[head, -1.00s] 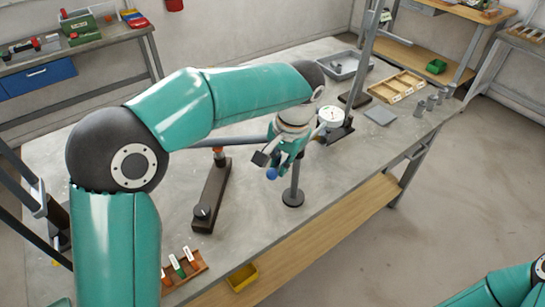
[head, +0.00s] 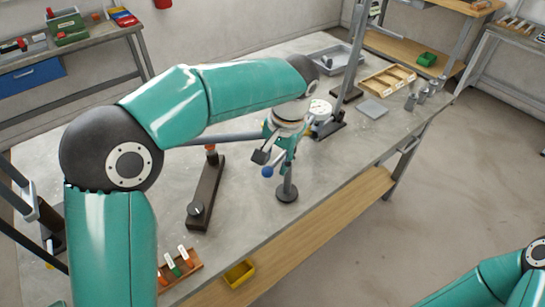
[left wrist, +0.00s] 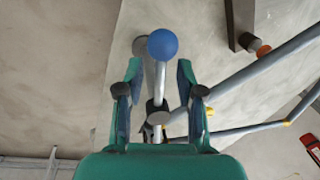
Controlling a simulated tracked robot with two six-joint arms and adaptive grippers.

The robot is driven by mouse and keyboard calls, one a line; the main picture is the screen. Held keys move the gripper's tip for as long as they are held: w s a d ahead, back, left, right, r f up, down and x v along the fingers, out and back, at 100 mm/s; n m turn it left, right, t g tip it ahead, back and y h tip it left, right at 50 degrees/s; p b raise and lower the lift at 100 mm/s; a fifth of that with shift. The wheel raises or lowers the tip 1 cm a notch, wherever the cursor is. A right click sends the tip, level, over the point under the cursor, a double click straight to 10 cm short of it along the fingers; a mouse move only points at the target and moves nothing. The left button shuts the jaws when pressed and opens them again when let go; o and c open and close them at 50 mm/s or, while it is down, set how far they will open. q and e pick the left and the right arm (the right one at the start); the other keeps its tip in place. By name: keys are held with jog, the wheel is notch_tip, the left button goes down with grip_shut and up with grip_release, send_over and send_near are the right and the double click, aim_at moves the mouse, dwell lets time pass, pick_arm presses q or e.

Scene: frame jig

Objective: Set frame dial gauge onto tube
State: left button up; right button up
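A round white dial (head: 320,110), which looks like the dial gauge, is on the bench just behind my left gripper, partly hidden by my arm. A grey tube (head: 238,137) runs left from behind my left gripper; it shows at the right of the left wrist view (left wrist: 262,69). My left gripper (head: 280,156) is over the bench near an upright post on a round base (head: 286,192). In the left wrist view its fingers (left wrist: 159,78) are spread, with a thin rod between them and a blue ball (left wrist: 163,44) above. My right gripper is out of view.
A dark stand (head: 207,195) is on the bench to the left. The bench front is mostly clear around a small rack (head: 180,267).

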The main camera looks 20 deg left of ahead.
pick_arm(q)
notch_tip(320, 180, up, 12)
jog(key=d, duration=0.2)
jog(key=shift+s+f, duration=0.15)
jog(key=shift+s, duration=0.1)
dwell(0.6)
